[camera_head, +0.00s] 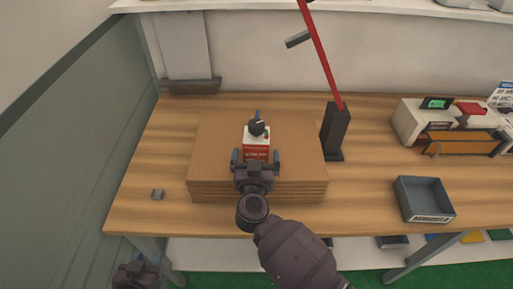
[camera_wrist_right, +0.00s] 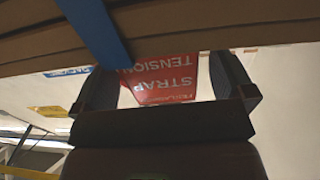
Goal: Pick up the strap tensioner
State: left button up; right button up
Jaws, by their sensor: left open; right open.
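The strap tensioner (camera_head: 256,147) is a small red-and-white device with a dark knob on top. It stands on the stack of brown cardboard sheets (camera_head: 215,140). My right gripper (camera_head: 256,160) is open at the front of it, one finger toward each side. In the right wrist view the red label of the strap tensioner (camera_wrist_right: 165,80) shows upside down between the two open fingers (camera_wrist_right: 168,85). I cannot tell whether the fingers touch it. My left gripper (camera_head: 137,262) is open and empty at the bottom left, below the table's front edge.
A blue strap (camera_wrist_right: 93,30) crosses the right wrist view. A black stand with a red pole (camera_head: 335,130) is right of the stack. A grey bin (camera_head: 424,198) and machines (camera_head: 440,115) are further right.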

aim_at(256, 142)
jog(key=shift+w, duration=0.5)
jog(key=shift+c, duration=0.5)
jog(key=shift+r, duration=0.1)
jog(key=c, duration=1.3)
jog(key=shift+r, duration=0.1)
notch_tip(256, 142, up, 20)
jog(key=shift+f+p, duration=0.1)
jog(key=shift+p, duration=1.05)
jog(key=shift+f+b, duration=0.3)
jog(key=shift+f, duration=5.25)
